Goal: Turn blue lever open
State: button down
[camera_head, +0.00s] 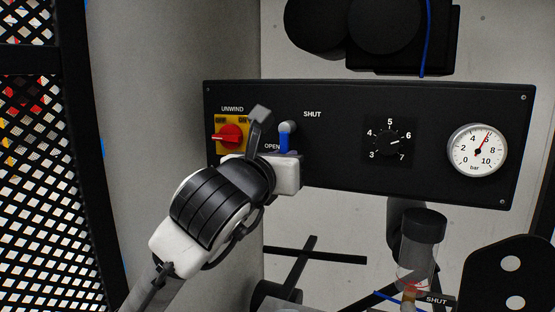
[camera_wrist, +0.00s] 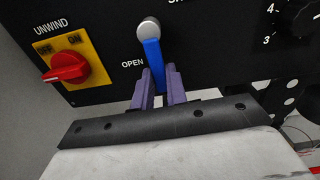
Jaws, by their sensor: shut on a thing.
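The blue lever (camera_head: 284,142) hangs from a grey round pivot on the black panel (camera_head: 340,170), between the SHUT and OPEN labels. It points almost straight down in the head view. In the wrist view the blue lever (camera_wrist: 152,52) points down and slightly right from its pivot, to the right of the OPEN label. My gripper (camera_wrist: 160,82) is shut on the lever's lower part, with one purple finger on each side. In the head view my gripper (camera_head: 285,160) covers the lever's lower end.
A red UNWIND switch (camera_head: 230,135) on a yellow plate sits close left of my gripper. A black dial (camera_head: 391,142) and a pressure gauge (camera_head: 477,151) are to the right. A clear cylinder (camera_head: 418,258) stands below the panel. A black mesh guard (camera_head: 35,170) is at far left.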

jog(key=shift+a+m, duration=0.15)
jog(key=shift+m, duration=0.15)
jog(key=c, duration=1.4)
grip_release()
jog(key=v, duration=1.3)
jog(key=shift+s, duration=0.35)
jog(key=shift+a, duration=0.1)
